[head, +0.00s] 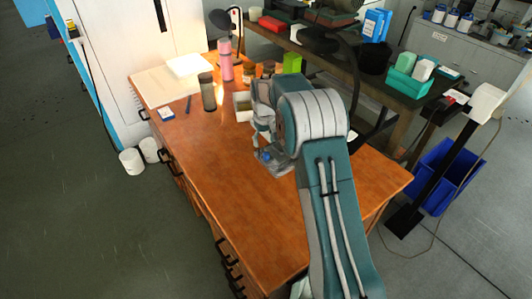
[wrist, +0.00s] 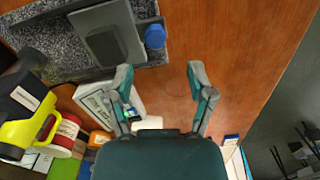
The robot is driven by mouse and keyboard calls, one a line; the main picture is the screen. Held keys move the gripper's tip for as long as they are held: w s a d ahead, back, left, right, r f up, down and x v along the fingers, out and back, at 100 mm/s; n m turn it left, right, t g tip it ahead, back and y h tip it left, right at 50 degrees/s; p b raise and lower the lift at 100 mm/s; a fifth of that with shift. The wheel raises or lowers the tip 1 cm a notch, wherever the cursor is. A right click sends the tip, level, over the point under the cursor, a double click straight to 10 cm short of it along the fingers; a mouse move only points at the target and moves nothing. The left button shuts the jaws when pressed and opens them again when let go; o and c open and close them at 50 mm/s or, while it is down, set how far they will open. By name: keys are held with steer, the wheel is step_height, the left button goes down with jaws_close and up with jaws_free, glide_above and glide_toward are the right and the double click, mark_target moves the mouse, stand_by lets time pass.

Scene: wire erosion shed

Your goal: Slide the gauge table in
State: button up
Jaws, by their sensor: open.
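The gauge table seems to be a dark grey plate (wrist: 112,35) on a speckled granite base (wrist: 62,55) at the top left of the wrist view. A round blue knob (wrist: 155,36) sits at the plate's right side. In the head view, a small part of the base (head: 275,168) and the blue knob (head: 264,156) show below my wrist; my arm hides the rest. My gripper (wrist: 158,72) is open, with nothing between its fingers. The knob appears just beyond the fingertips in the wrist view, apart from them.
The wooden desk (head: 235,195) is clear toward its front. Bottles, including a pink one (head: 225,60), and papers stand at its back left. In the wrist view, a white box (wrist: 95,98) lies beside the left finger, and a yellow-black object (wrist: 30,110) is farther left.

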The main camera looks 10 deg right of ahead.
mark_target(267, 153)
steer(key=f, duration=0.3)
steer(key=d+f, duration=0.1)
steer(key=f, duration=0.1)
steer(key=shift+f, duration=0.55)
steer(key=shift+a+f, duration=0.15)
steer(key=shift+a, duration=0.2)
steer(key=shift+c, duration=1)
jaws_close()
steer(key=shift+d, duration=0.2)
